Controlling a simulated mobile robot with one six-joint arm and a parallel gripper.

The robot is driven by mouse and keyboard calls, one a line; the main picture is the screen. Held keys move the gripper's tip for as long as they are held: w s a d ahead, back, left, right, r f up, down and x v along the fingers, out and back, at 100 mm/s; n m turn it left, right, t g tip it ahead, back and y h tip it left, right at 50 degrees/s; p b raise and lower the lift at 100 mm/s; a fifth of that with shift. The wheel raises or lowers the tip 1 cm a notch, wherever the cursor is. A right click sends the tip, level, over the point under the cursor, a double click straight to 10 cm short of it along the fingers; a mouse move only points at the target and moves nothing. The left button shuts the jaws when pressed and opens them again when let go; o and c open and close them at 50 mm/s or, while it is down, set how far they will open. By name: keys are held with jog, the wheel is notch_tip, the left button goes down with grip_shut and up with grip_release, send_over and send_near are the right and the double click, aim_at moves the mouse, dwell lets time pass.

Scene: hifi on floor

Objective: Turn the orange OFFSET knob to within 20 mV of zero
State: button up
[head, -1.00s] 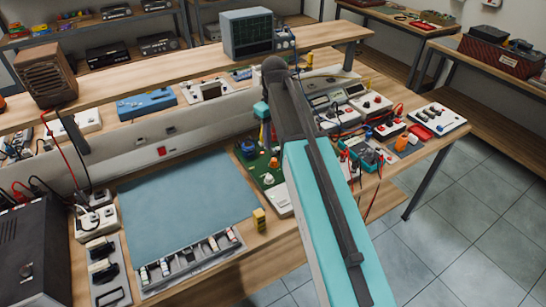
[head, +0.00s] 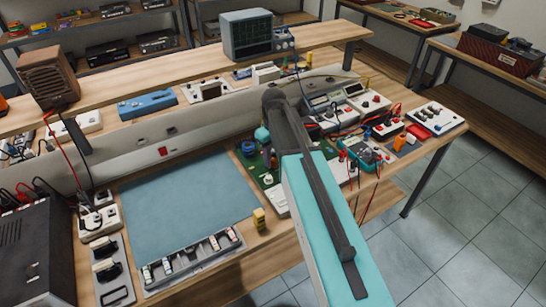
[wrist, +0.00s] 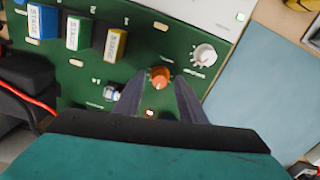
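The orange OFFSET knob (wrist: 160,77) sits on a green circuit board (wrist: 70,60) in the wrist view. My gripper (wrist: 157,92) is open, its two dark fingers apart with the knob between and just beyond their tips. I cannot tell whether either finger touches it. In the head view, the green board (head: 250,162) is partly hidden behind my arm, and I cannot make out the orange knob there. A teal handheld meter (head: 365,154) lies right of my arm with leads attached; its reading is too small to read.
A white knob (wrist: 204,55) stands on the board close right of the orange one. Blue (wrist: 43,20), green (wrist: 79,32) and yellow (wrist: 115,43) blocks stand to the left. The blue mat (head: 185,205) is clear.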

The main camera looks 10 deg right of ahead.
jog(key=shift+f, duration=0.2)
grip_shut()
dwell(0.3)
jog(key=shift+n, duration=2.9)
grip_release()
